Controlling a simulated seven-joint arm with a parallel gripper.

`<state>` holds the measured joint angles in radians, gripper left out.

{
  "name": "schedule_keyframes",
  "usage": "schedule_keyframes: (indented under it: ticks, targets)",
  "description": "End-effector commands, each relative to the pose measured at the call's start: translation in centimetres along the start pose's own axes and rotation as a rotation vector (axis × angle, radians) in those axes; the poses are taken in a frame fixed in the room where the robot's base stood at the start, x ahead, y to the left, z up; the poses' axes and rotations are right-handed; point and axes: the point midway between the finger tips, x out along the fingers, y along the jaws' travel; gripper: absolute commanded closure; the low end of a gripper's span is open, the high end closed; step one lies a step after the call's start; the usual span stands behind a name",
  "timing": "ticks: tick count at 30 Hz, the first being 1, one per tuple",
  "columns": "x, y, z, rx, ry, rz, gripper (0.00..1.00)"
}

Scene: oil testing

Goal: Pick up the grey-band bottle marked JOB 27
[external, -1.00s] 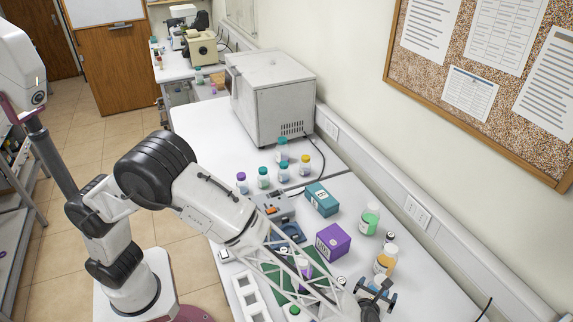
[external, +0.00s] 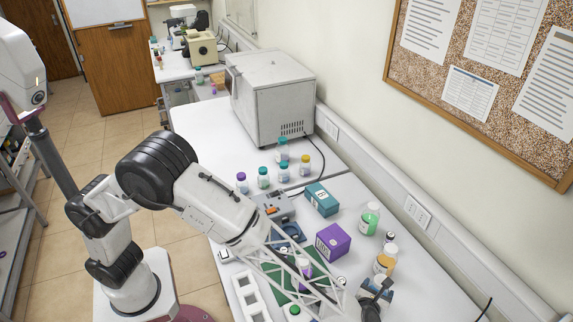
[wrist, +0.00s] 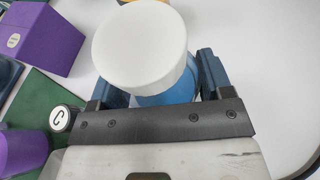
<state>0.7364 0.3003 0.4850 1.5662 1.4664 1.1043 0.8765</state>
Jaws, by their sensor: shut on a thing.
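In the wrist view a bottle with a wide white cap (wrist: 140,45) and a blue body (wrist: 170,94) stands between the two blue fingers. My gripper (wrist: 158,88) is shut on it. No grey band and no JOB 27 marking can be read on it; its lower part is hidden by the cap and the gripper. In the external view my gripper (external: 374,292) is low over the near right of the bench, and the held bottle is mostly hidden there.
An orange-filled bottle (external: 384,265) stands close behind my gripper, with a green-filled bottle (external: 370,219) farther back. A purple box (external: 333,242) and a teal box (external: 322,199) are to the left. A lid marked C (wrist: 60,118) is beside the left finger. Bench at right is clear.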

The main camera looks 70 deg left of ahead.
Motion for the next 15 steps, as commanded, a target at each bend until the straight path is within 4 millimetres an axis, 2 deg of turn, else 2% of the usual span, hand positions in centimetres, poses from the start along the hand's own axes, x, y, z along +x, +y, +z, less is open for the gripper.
schedule_keyframes:
  ticks: [2,15]
  targets:
    - [0.00,0.00,0.00,0.000,0.000,0.000,0.64]
    - [-0.35,-0.04,0.89,-0.002,-0.001,-0.001,0.65]
